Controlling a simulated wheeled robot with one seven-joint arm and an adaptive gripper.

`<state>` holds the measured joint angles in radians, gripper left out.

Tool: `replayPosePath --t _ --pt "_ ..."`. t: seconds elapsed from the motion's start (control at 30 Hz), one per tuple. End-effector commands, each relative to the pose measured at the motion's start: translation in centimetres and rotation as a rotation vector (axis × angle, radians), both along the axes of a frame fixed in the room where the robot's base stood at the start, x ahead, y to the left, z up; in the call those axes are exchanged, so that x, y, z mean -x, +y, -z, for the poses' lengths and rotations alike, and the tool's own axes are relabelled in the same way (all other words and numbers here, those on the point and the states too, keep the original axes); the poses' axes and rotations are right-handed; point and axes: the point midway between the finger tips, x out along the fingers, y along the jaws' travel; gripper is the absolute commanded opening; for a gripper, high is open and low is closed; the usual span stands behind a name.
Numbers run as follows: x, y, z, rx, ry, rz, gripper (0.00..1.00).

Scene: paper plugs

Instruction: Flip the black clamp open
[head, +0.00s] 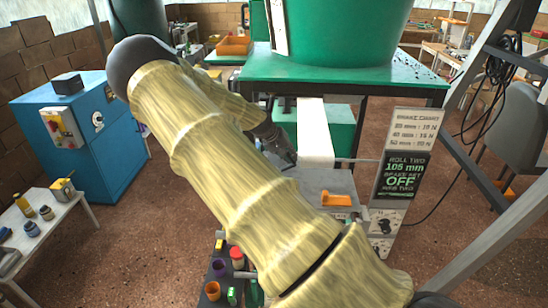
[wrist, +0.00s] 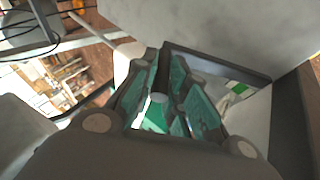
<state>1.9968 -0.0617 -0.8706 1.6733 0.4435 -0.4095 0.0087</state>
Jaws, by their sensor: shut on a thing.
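My gripper (head: 284,150) is at the machine, beside the left edge of the white paper strip (head: 315,135). In the wrist view, its linked fingers (wrist: 172,75) close toward the dark bar of the black clamp (wrist: 222,64). The bar runs across the view just beyond the fingertips, and the fingers appear shut on its near part. The exact contact is hidden by the fingers. In the head view the clamp is too dark and small to tell apart from my gripper, so its angle is unclear there.
An orange handle (head: 336,199) sits on the grey machine top below the strip. A sign panel (head: 402,160) stands at its right. A large green drum (head: 345,35) on a green-topped table (head: 420,88) is behind. A blue cabinet (head: 75,135) stands left.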

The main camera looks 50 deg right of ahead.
Motion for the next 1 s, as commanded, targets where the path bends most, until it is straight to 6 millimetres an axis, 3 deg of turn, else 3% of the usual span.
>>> replayPosePath --t 0.47,0.5,0.6,1.0 --pt "0.8 -0.68 -0.17 0.011 0.017 0.013 0.0" --pt "0.8 -0.66 -0.18 0.011 0.016 0.013 0.18" --pt "0.77 -0.65 -0.17 0.011 0.017 0.012 0.36" --pt "0.57 -0.34 -0.49 0.012 0.016 0.01 0.36"
